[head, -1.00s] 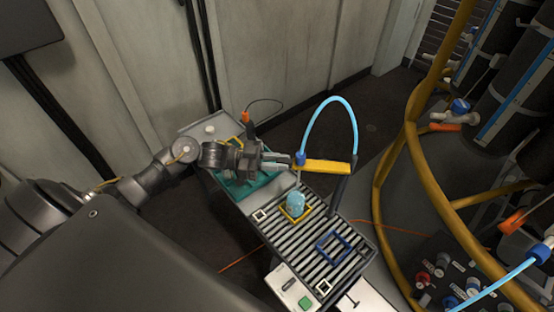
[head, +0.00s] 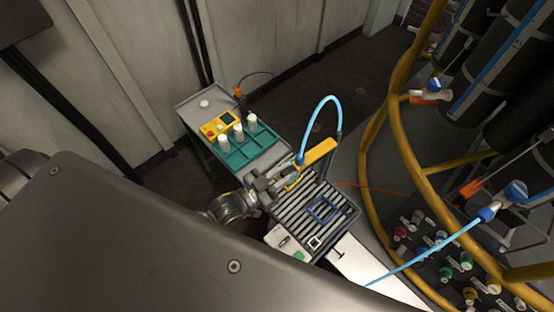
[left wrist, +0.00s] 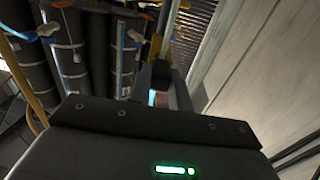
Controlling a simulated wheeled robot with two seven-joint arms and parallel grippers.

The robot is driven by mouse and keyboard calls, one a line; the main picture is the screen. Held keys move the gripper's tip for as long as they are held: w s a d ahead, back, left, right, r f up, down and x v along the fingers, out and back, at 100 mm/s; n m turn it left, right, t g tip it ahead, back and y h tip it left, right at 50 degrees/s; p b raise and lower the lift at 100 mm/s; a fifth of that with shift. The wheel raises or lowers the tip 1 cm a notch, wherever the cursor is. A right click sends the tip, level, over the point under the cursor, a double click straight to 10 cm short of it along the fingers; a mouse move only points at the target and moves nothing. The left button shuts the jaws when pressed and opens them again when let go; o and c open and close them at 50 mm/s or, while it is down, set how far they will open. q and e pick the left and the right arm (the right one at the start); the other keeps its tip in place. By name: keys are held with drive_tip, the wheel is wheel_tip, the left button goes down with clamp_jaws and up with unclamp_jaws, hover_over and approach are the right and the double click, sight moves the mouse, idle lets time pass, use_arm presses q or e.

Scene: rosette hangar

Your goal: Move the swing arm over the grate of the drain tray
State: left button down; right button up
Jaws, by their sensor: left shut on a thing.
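The swing arm (head: 318,152) is a yellow bar with a blue end piece and a light-blue hose looping above it. It slants from its dark post at the far side of the drain tray down to its blue end. The tray's slatted grate (head: 316,222) carries a blue square frame and a yellow one. My left gripper (head: 287,175) is shut at the blue end of the swing arm, near the grate's far left corner; its fingers partly hide the contact. The left wrist view shows the fingers (left wrist: 161,75) with the yellow bar (left wrist: 166,28) beyond. My right gripper is out of view.
A teal rack (head: 247,150) with white bottles and a yellow device (head: 213,128) stand on the grey cart left of the tray. A yellow rail (head: 370,165) curves on the right, beside a panel of coloured knobs (head: 440,255).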

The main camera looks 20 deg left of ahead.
use_arm(q)
drive_tip(key=shift+s+d+n+t+y, duration=0.2)
drive_tip(key=shift+s+d+n+y, duration=0.1)
drive_tip(key=shift+d+y, duration=0.15)
drive_tip(key=shift+s+d+n+t+y, duration=0.15)
drive_tip(key=shift+d+n+t+y, duration=0.05)
drive_tip(key=shift+d+n+y, duration=0.2)
drive_tip(key=shift+d, duration=0.1)
drive_tip(key=c, duration=1.3)
unclamp_jaws()
drive_tip(key=shift+s+f, duration=0.1)
drive_tip(key=shift+s, duration=0.2)
drive_tip(key=shift+b+v, duration=1.6)
drive_tip(key=shift+v, duration=3.55)
